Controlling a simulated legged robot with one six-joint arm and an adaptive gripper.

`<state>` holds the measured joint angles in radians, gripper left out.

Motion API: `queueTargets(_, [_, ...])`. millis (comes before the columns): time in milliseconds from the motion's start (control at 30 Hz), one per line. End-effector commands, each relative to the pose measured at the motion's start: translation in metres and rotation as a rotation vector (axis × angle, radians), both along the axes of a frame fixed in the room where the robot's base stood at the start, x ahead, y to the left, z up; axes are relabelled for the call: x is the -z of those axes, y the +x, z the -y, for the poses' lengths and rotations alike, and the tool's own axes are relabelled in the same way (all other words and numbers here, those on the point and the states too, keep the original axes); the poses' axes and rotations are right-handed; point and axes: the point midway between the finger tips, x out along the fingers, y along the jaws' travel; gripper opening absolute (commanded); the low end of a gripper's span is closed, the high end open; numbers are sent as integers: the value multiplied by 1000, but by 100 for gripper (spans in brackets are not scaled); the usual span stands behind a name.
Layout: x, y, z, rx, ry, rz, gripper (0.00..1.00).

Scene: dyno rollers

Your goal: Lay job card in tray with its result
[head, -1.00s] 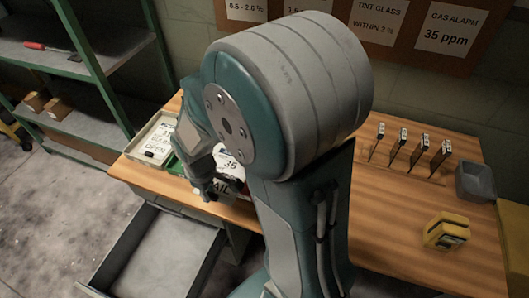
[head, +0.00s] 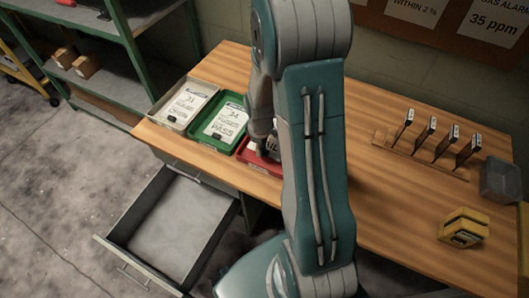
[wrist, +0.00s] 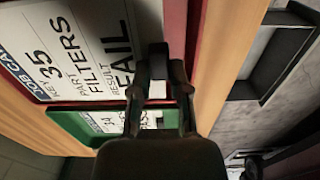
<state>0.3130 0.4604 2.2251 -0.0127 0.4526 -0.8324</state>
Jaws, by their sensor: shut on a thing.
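The job card (wrist: 70,45) reads key 35, part filters, result FAIL. My gripper (wrist: 158,62) is shut on it at a dark tab on its edge. The card is over or in the red tray (wrist: 178,25); whether it touches the floor of the tray I cannot tell. In the head view my arm hides most of the card (head: 273,143) and part of the red tray (head: 258,162). The green tray (head: 208,137) beside it holds a card marked PASS (head: 226,121). The beige tray (head: 167,117) holds a card marked OPEN (head: 187,103).
A drawer (head: 170,225) stands open below the bench (head: 390,195). To the right are a rack of dark upright tags (head: 430,143), a grey bin (head: 500,180) and a yellow device (head: 464,228). Green shelving (head: 125,45) stands at the left.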

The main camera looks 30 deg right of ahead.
Motion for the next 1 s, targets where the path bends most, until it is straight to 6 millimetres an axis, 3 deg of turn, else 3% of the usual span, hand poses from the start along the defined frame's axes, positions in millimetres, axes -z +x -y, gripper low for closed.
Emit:
queueTargets(333, [39,2,15,-1,8,-1,0])
queueTargets(567, [41,2,12,0,4,1,0])
queueTargets(600, [41,2,12,-1,4,1,32])
queueTargets(667, [41,2,11,-1,3,1,57])
queueTargets(1000, [41,2,12,0,4,1,57])
